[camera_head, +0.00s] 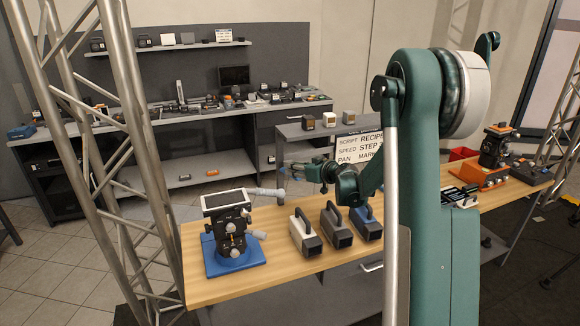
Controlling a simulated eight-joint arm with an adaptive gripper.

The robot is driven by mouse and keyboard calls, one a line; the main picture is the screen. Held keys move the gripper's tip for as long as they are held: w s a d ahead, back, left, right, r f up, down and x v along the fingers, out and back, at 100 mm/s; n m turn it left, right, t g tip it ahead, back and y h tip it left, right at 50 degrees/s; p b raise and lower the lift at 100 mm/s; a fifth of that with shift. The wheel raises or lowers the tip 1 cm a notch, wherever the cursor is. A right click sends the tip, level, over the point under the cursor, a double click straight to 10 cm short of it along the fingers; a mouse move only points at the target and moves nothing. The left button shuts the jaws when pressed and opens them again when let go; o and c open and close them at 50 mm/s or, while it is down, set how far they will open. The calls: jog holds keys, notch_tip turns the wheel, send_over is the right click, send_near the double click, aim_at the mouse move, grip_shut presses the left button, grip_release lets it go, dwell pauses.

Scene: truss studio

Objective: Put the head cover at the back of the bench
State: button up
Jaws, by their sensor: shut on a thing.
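My gripper (300,170) is over the back of the wooden bench (205,290), pointing left. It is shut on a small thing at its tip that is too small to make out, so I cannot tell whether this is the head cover. Below it on the bench stand a white block with a dark handle (305,238), a grey one (337,229) and a blue one (367,227), side by side. My wrist is just behind the blue one. No thing in view is clearly marked as the head cover.
A black camera head on a blue base (235,262) stands at the bench's left end. Another sits on an orange base (487,178) at the right. A sign (360,148) stands behind my gripper. A metal truss (140,170) rises at left. The bench's front middle is clear.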

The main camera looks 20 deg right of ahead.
jog(key=w+d+f+n+g+y+b, duration=0.1)
jog(key=d+f+n+g+y, duration=0.7)
jog(key=d+f, duration=0.6)
jog(key=shift+d+n+y, duration=0.3)
jog(key=shift+d+n, duration=0.3)
jog(key=shift+d, duration=0.75)
jog(key=shift+w+f, duration=0.1)
jog(key=shift+f, duration=0.1)
jog(key=shift+f+b, duration=0.6)
jog(key=shift+f, duration=2.55)
jog(key=shift+f+b, duration=0.3)
jog(key=shift+f, duration=0.25)
